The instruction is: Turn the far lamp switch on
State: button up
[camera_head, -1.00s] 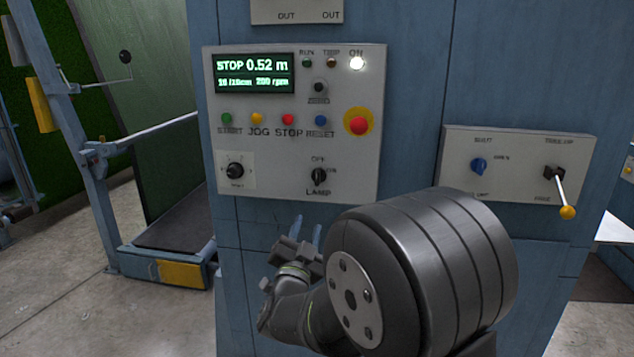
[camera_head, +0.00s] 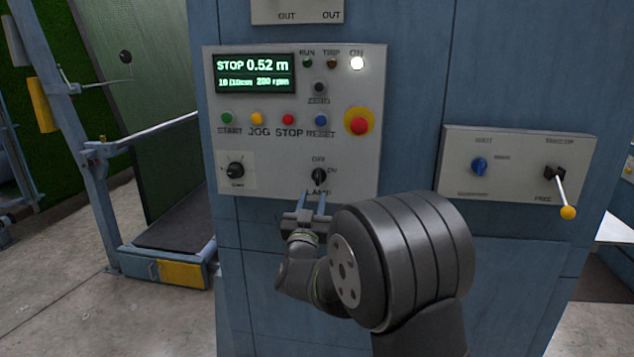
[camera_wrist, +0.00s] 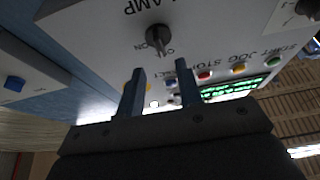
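The lamp switch is a black rotary knob (camera_head: 319,176) low on the grey control panel, above the LAMP label, with OFF marked above it and ON to its right. Its handle looks upright, toward OFF. My gripper (camera_head: 311,199) is just below the knob, its two blue fingers pointing up and partly covering the label. In the wrist view the knob (camera_wrist: 160,40) lies beyond the fingertips and roughly between them in the picture. My gripper (camera_wrist: 160,70) is open and empty there. It seems apart from the knob; the exact gap is hard to tell.
Left of the lamp knob is another black rotary knob (camera_head: 236,170). Above are coloured push buttons, a red emergency button (camera_head: 358,122) and a lit display (camera_head: 254,73). A second panel (camera_head: 517,180) at right carries a blue knob and a yellow-tipped lever (camera_head: 567,212).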

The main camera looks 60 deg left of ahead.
aim_at(317, 179)
jog(key=x, duration=0.7)
jog(key=shift+w+a, duration=0.15)
jog(key=shift+c, duration=0.4)
grip_shut()
